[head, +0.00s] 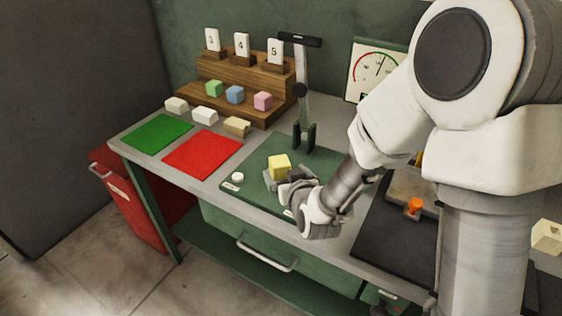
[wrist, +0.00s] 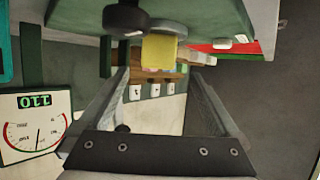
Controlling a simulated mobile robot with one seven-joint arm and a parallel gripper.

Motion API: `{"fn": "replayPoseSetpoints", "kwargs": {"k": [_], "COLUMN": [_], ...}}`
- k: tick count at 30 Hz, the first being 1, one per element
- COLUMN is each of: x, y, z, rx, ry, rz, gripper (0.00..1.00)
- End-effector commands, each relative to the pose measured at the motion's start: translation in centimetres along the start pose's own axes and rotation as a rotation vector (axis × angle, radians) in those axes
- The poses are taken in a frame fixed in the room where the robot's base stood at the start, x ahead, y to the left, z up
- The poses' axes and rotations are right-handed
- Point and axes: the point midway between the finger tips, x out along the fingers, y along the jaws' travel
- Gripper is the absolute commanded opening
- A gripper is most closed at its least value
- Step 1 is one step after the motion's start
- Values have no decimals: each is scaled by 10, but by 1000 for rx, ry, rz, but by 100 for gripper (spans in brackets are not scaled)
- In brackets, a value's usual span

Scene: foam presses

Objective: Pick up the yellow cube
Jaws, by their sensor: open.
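The yellow cube (head: 279,166) sits on the green base plate (head: 250,183) of the press, in front of the press column (head: 302,90). It also shows in the wrist view (wrist: 159,51), beyond my fingertips and roughly centred between them, with a grey round pad (wrist: 167,27) beside it. My gripper (head: 291,186) is low over the plate, close to the cube on its near right side. In the wrist view my gripper (wrist: 160,74) is open with nothing between its fingers. The head view does not show clearly whether a finger touches the cube.
A green mat (head: 156,134) and a red mat (head: 202,154) lie left of the plate. Several pale blocks (head: 205,116) stand behind them. A wooden stepped rack (head: 240,77) holds coloured cubes and number cards. A dial gauge (head: 376,70) stands behind. A dark mat (head: 395,230) lies right.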

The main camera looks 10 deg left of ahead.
Motion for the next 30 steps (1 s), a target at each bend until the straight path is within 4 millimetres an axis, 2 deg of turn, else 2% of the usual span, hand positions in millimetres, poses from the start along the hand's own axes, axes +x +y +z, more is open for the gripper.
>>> {"fn": "replayPoseSetpoints", "kwargs": {"k": [3,11,18,21,29,30], "x": [16,32,65,73,75,75], "y": [0,1,3,3,3,3], "z": [1,1,1,1,1,1], "rx": [1,0,1,1,0,0], "ry": [-1,-1,-1,-1,0,0], "rz": [-1,0,-1,-1,0,0], "gripper": [98,98,98,98,98,94]}}
